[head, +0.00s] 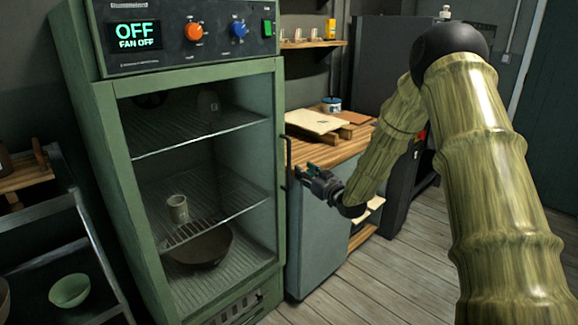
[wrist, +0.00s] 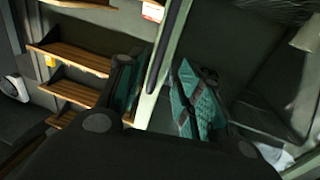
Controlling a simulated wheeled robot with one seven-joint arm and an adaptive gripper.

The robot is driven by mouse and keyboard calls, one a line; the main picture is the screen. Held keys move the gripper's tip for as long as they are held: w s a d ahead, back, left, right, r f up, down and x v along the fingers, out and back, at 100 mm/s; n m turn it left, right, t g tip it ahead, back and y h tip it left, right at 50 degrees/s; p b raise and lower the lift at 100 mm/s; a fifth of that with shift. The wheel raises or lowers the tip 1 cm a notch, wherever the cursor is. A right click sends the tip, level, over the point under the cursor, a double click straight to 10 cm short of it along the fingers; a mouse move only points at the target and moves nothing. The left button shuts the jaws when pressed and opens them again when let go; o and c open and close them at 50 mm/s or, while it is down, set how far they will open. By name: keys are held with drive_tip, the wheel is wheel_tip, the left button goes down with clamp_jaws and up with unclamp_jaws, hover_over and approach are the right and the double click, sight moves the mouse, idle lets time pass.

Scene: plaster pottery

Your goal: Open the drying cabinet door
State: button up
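The green drying cabinet (head: 105,150) stands at the left of the head view, its display reading OFF and FAN OFF. Its door (head: 280,190) has a green frame around a large see-through pane and looks shut. A dark upright handle (head: 287,160) is on the door's right edge. My gripper (head: 308,179) is just right of the handle, pointing towards the cabinet. In the wrist view the teal fingers of my gripper (wrist: 160,95) are spread apart. The dark handle (wrist: 168,48) shows in the gap between them, beyond the tips; I cannot tell whether it touches either finger.
A cup (head: 177,209) and a brown bowl (head: 201,246) sit inside the cabinet. A low unit with a wooden top (head: 350,148) stands close behind my gripper. A rack with a green bowl (head: 69,290) is at left. The plank floor (head: 400,285) is clear in front.

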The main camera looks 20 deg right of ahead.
drive_tip(key=w+a+p, duration=0.1)
drive_tip(key=w, duration=0.9)
drive_tip(key=shift+w+a, duration=0.3)
clamp_jaws()
